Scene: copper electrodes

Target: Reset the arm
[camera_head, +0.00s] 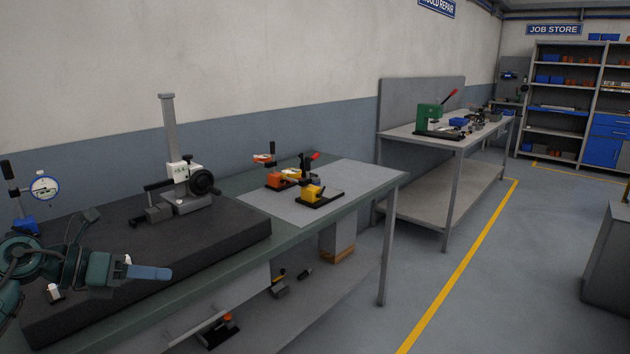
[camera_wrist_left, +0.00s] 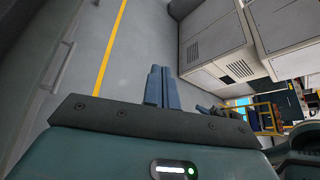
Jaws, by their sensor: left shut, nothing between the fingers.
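My left gripper (camera_head: 150,272) is at the lower left of the head view, above the front of a dark granite plate (camera_head: 240,238). Its blue fingers point right, shut and empty. In the left wrist view the two fingers (camera_wrist_left: 162,88) lie together with nothing between them, with the floor behind. My right gripper is not in the head view. No copper electrode can be made out for certain. A small pale piece (camera_head: 54,292) stands on the plate by my left arm.
A height stand (camera_head: 178,165) and a dial gauge (camera_head: 44,187) stand on the plate. Orange (camera_head: 283,178) and yellow (camera_head: 312,193) fixtures stand on the bench's grey mat (camera_head: 350,178). A second bench (camera_head: 455,142) bears a green press (camera_head: 432,118). The aisle floor (camera_head: 480,270) is clear.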

